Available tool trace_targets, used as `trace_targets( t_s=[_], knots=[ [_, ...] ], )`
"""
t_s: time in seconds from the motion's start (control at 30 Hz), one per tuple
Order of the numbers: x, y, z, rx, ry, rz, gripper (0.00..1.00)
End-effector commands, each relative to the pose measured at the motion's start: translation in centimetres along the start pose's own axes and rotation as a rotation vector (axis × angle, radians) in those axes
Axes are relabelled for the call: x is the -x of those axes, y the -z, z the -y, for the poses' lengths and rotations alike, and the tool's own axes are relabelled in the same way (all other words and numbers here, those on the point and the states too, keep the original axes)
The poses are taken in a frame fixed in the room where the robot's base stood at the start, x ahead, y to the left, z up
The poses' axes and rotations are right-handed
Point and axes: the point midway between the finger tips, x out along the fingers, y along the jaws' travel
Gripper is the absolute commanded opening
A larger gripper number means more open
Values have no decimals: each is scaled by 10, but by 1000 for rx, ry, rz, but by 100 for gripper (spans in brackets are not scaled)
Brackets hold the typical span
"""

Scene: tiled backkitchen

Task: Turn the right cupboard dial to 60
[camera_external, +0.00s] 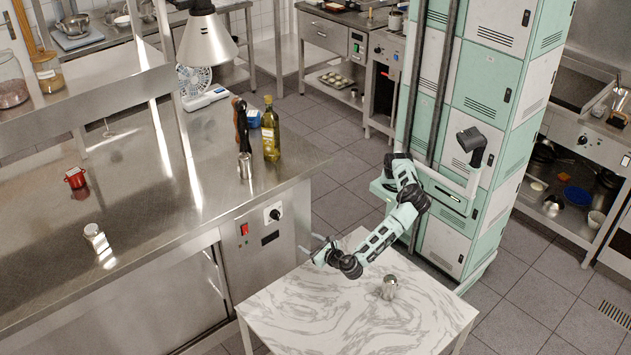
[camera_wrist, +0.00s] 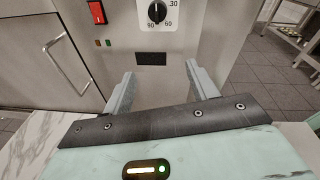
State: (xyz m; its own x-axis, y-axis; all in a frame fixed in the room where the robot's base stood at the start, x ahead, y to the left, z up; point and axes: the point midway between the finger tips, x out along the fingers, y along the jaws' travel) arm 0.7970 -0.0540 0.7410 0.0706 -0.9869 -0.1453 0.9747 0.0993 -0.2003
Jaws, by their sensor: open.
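The cupboard dial (camera_wrist: 157,12) is a black round knob on a white plate at the top of the wrist view. In the external view the dial (camera_external: 275,214) sits on the steel cupboard's end panel, right of a red switch (camera_external: 244,229). My gripper (camera_wrist: 163,80) is open and empty, its two fingers pointing at the panel below the dial. In the external view my gripper (camera_external: 318,250) is above the marble table's left edge, lower than the dial and apart from it.
A dark rectangle (camera_wrist: 151,58) is on the panel below the dial. A cupboard handle (camera_wrist: 62,65) juts out at left. An oil bottle (camera_external: 270,135) stands on the counter above.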

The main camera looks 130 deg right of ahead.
Motion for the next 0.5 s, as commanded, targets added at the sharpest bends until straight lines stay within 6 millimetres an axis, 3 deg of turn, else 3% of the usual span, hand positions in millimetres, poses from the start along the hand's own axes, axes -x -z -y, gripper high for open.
trace_targets(
  t_s=[0.1, 0.23, 0.5],
  knots=[
    [6, -19, -1, -5, 27, 116, 58],
    [3, -24, -1, -8, 37, 149, 58],
    [-42, -28, 1, -8, 41, 145, 58]
  ],
)
